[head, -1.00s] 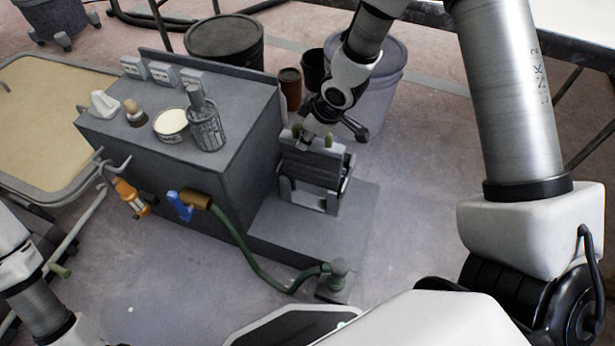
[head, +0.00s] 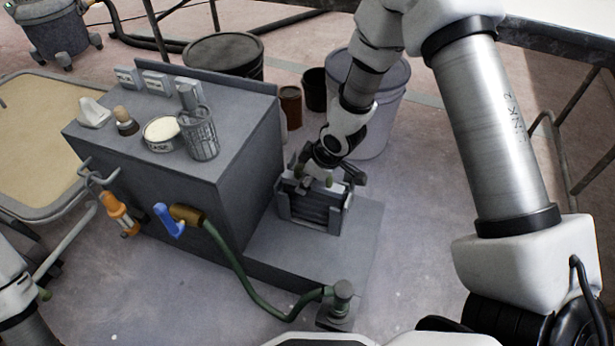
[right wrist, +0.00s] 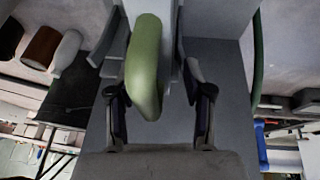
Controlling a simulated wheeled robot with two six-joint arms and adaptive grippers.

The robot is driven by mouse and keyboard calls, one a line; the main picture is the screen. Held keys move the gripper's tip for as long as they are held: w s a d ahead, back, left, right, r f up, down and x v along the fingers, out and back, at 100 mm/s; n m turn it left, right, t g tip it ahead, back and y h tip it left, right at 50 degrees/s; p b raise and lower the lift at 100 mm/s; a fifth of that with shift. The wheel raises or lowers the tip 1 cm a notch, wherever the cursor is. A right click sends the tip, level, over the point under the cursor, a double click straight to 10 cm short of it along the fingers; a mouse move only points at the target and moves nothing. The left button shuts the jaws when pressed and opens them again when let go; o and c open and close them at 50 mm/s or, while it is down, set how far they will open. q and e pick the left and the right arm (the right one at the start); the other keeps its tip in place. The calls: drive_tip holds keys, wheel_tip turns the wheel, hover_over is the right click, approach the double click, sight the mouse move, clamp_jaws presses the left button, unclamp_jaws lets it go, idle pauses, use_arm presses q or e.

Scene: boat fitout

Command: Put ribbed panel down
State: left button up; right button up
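The dark grey ribbed panel (head: 316,206) sits low in an upright grey slotted frame (head: 283,206) on the low step of the grey cabinet. The panel has a green handle (head: 328,181), whose ends show on both sides of my right gripper (head: 318,178). My right gripper is above the panel with its fingers around the handle. In the right wrist view the green handle (right wrist: 147,65) lies between the two fingers; finger contact is partly hidden. I cannot see the panel's bottom edge. My left gripper is outside the view; only part of my left arm shows.
The grey cabinet (head: 140,180) carries a can (head: 161,134), a mesh cup (head: 200,136) and small items. A green hose (head: 240,283) loops in front of the step. Buckets, including a large pale one (head: 385,100), stand behind. Floor right of the step is clear.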

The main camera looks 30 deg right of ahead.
drive_tip(key=shift+r, duration=0.15)
drive_tip(key=shift+r, duration=0.3)
drive_tip(key=p+v, duration=0.5)
drive_tip(key=v, duration=0.6)
drive_tip(key=shift+s+r+p, duration=0.2)
drive_tip(key=shift+p, duration=0.1)
drive_tip(key=shift+s, duration=0.1)
